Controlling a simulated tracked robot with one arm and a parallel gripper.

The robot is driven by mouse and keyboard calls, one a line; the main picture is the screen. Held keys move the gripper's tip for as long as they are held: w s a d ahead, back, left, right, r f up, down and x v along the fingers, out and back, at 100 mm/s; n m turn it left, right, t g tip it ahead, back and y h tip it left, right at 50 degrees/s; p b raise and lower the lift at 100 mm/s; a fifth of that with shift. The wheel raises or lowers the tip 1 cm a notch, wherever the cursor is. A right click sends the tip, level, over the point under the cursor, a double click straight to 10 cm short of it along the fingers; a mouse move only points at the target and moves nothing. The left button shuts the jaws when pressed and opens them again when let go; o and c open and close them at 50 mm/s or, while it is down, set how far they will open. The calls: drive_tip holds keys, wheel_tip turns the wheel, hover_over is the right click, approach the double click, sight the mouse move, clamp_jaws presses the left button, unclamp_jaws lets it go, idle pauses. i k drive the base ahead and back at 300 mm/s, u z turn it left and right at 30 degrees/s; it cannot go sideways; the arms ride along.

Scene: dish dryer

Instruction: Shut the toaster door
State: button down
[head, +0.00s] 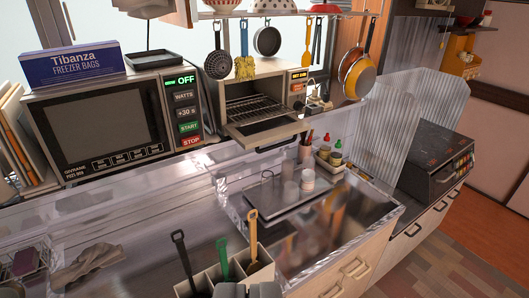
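The toaster (298,92) is a beige toaster oven in the upper middle of the head view, right of the microwave. Its door (262,130) is open, folded down and out at the front. The dark handle (276,144) is on the door's front edge. A wire rack (252,106) shows inside. My gripper (247,291) seems to show only as two grey blocks at the bottom edge, nearer the camera and well apart from the toaster. The fingertips are not clear, so its opening cannot be judged.
A microwave (103,122) stands left of the toaster. Utensils in a beige holder (253,271) stand at the bottom middle. Bottles (335,157) stand right of the door. Pans (358,76) hang above right. Clear ribbed panels (388,125) stand at the right. The steel counter (150,222) is partly bare.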

sight(263, 132)
drive_tip(key=z, duration=0.2)
drive_tip(key=i, duration=1.25)
drive_tip(key=u, duration=0.1)
